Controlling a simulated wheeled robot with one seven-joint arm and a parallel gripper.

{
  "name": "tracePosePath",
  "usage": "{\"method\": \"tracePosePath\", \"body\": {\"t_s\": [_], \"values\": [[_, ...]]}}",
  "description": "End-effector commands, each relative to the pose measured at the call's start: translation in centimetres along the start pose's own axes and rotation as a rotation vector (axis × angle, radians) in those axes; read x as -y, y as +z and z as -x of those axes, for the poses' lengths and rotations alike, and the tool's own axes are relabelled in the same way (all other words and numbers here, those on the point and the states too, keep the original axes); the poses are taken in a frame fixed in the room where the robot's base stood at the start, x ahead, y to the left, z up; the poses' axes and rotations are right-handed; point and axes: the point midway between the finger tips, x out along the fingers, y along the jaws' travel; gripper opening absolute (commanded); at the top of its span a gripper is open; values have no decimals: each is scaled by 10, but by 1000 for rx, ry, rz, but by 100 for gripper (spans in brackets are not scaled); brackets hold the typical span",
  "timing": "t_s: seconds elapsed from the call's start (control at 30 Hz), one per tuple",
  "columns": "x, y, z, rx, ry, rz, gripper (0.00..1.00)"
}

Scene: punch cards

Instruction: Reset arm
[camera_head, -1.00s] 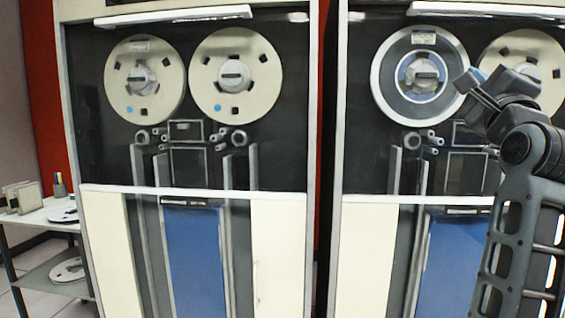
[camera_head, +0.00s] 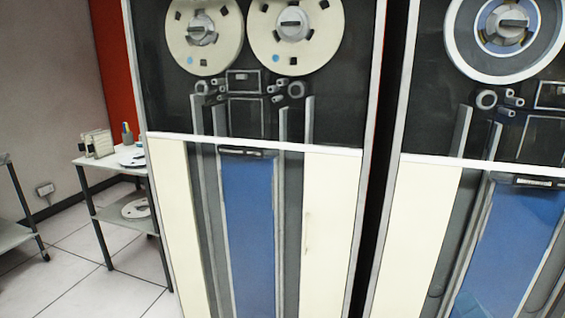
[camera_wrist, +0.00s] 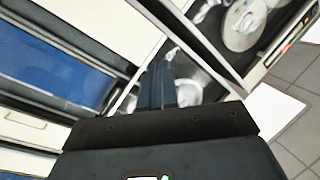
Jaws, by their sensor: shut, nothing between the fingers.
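My gripper (camera_wrist: 168,88) shows in the wrist view, with its dark fingers together and nothing between them. Behind it are the tape cabinets, tilted in that view, with a blue panel (camera_wrist: 50,55) at the left and a pale reel (camera_wrist: 243,25) at the top right. My arm and gripper are outside the head view. No punch cards can be made out for certain.
Two tall tape cabinets fill the middle (camera_head: 333,230) and right (camera_head: 415,210) of the head view, with a narrow dark gap between them. A white shelf table (camera_head: 95,160) with small items stands at the left. Tiled floor (camera_head: 80,270) is open in front of another small stand (camera_head: 15,235).

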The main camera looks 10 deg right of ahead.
Motion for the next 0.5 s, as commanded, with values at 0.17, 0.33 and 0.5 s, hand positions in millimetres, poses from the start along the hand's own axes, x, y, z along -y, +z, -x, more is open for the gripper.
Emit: {"method": "tracePosePath", "body": {"t_s": [0.17, 0.33, 0.5], "values": [[-5, 41, 66, 117, -1, 172, 0], [-5, 65, 130, 219, -20, 331, 0], [-1, 78, 192, 315, -51, 483, 0]]}}
